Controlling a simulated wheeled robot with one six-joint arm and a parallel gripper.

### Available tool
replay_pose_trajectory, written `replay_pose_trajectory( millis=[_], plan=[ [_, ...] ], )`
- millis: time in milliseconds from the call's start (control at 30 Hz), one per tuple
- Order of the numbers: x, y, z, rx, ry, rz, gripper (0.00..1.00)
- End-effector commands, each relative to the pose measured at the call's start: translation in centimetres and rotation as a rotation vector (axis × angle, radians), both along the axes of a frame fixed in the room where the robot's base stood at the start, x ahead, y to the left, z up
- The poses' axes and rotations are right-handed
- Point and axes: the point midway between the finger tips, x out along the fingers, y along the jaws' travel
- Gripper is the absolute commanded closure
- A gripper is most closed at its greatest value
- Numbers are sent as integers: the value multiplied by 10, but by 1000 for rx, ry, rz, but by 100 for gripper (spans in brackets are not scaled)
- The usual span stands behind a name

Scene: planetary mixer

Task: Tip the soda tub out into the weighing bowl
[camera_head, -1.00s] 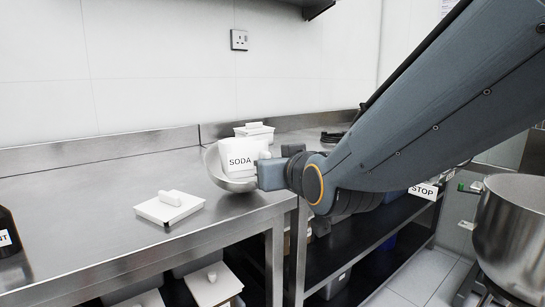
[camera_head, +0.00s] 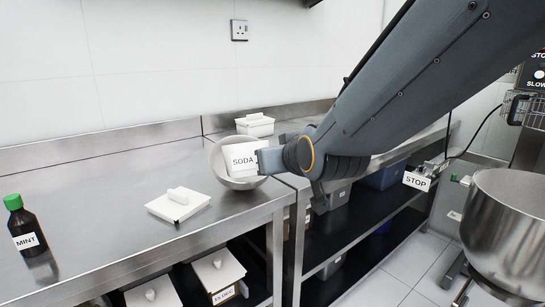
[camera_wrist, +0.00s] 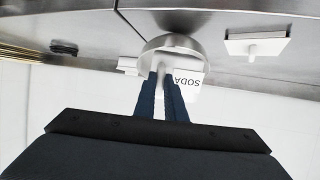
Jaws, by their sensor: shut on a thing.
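The white soda tub (camera_head: 240,160), labelled SODA, is held at the mouth of the steel weighing bowl (camera_head: 222,178) on the bench. It looks slightly tilted in the head view. My gripper (camera_head: 262,160) is shut on the tub from its right side. In the wrist view my two dark fingers (camera_wrist: 163,95) reach to the tub (camera_wrist: 188,84), with the bowl's rim (camera_wrist: 170,42) behind it. The tub's contents and the inside of the bowl are hidden. A white lid (camera_head: 178,204) with a knob lies on the bench left of the bowl.
Another lidded white tub (camera_head: 255,126) stands behind the bowl. A brown MINT bottle (camera_head: 25,228) with a green cap stands at far left. The steel bench (camera_head: 110,185) is clear between them.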

Motion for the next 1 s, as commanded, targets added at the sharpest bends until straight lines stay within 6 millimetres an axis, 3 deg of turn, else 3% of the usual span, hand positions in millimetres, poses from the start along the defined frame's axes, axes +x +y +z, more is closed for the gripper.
replay_pose_trajectory(
  millis=[1000],
  plan=[
    [5, 2, 39, -70, 198, -3, 100]
  ],
)
